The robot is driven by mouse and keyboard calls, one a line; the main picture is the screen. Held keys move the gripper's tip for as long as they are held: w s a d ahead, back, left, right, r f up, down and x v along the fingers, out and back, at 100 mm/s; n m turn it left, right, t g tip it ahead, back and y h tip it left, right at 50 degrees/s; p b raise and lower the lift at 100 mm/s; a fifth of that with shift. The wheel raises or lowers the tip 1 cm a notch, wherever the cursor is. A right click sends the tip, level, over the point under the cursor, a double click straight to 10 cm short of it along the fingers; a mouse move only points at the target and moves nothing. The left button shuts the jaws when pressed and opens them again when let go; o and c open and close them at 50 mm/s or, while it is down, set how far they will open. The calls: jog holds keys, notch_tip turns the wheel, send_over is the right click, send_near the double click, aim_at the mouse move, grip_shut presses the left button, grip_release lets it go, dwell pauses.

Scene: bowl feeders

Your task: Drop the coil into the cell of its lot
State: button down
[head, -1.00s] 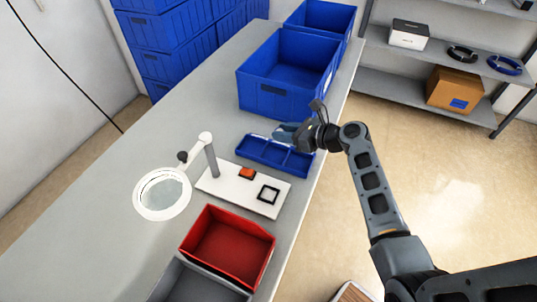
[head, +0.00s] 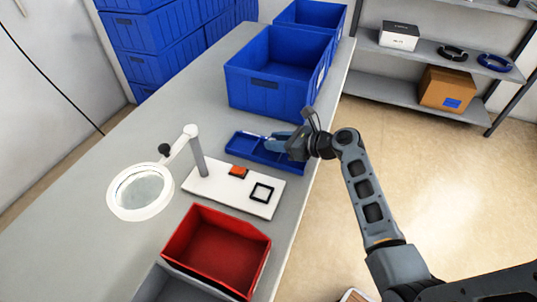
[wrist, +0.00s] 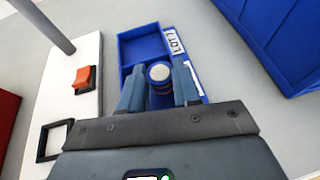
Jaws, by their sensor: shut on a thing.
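My gripper (wrist: 159,88) is shut on the coil (wrist: 160,77), a small round piece with a pale grey top and reddish-brown sides, upright between the two fingers. The blue divided tray (wrist: 122,48) lies below and beyond the fingers. Its rim carries a white label (wrist: 174,42) starting with "LOT"; the character after it is unclear. Part of the tray is hidden by the gripper. In the head view my gripper (head: 270,145) is low over the right part of the tray (head: 240,150); the coil cannot be made out there.
A white board (head: 210,191) with an orange block (head: 238,172) and a black square frame (head: 262,192) lies in front of the tray. A magnifier lamp (head: 140,192) stands left. A red bin (head: 215,250) is nearer; a large blue crate (head: 275,92) stands behind.

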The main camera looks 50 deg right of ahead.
jog(key=c, duration=0.7)
grip_release()
jog(key=shift+v, duration=3.9)
